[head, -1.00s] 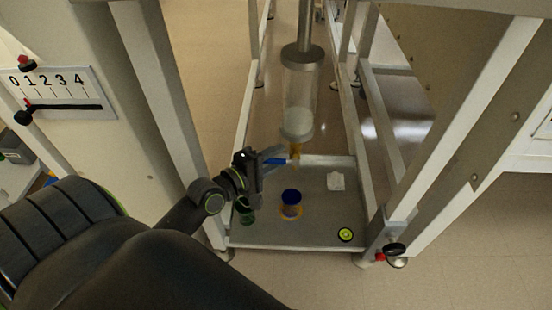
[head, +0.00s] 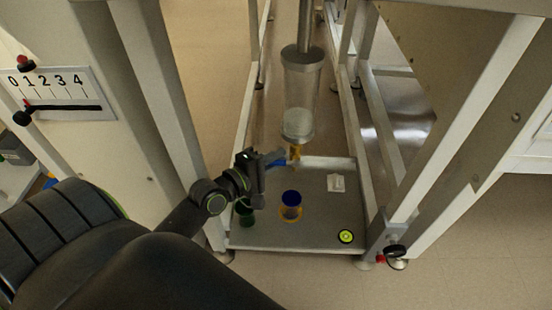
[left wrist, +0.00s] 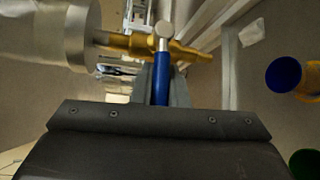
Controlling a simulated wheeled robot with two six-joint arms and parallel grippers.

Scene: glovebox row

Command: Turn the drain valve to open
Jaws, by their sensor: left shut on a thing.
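The drain valve (head: 295,152) is a brass fitting below the clear cylinder (head: 300,95). Its blue lever handle (head: 277,163) points left, crosswise to the brass pipe. My left gripper (head: 268,165) is shut on this handle from the left. In the left wrist view the blue handle (left wrist: 160,80) stands between the fingers, with its silver pivot at the top on the brass valve body (left wrist: 185,50). The fingertips are partly hidden behind the handle and the gripper's dark housing. My right gripper is not in view.
A grey tray (head: 325,215) lies below the valve. Frame legs (head: 165,95) stand on both sides.

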